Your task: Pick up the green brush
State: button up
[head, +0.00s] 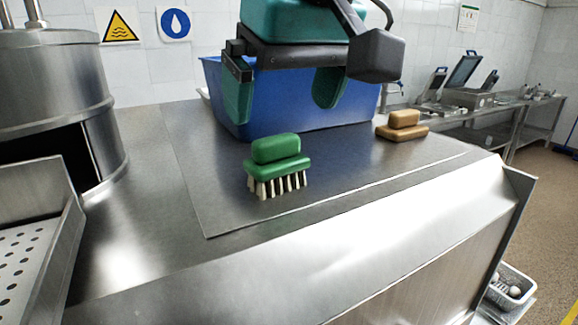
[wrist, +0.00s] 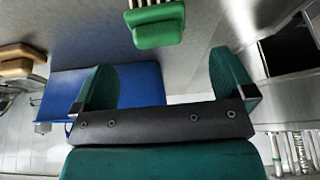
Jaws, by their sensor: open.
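The green brush (head: 277,165) stands on the steel counter, its pale bristles down and its green grip block on top. It also shows at the top of the wrist view (wrist: 156,28). My gripper (head: 283,92) is behind and above the brush, in front of the blue bin. Its two green fingers are spread wide with nothing between them. In the wrist view the open fingers (wrist: 160,80) point toward the brush, which lies beyond their tips, apart from them.
A blue bin (head: 330,112) stands behind my gripper. A tan brush-like block (head: 402,126) sits to the right on the counter (head: 350,175). A steel drum (head: 50,95) and a perforated basket (head: 25,240) are at the left. The counter around the brush is clear.

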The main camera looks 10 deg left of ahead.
aim_at(279, 138)
jog(key=x, duration=0.3)
jog(key=shift+f, duration=0.1)
jog(key=shift+w+p+x, duration=0.2)
jog(key=shift+p+x, duration=1.1)
jog(key=shift+x, duration=1.4)
jog(key=c, duration=0.9)
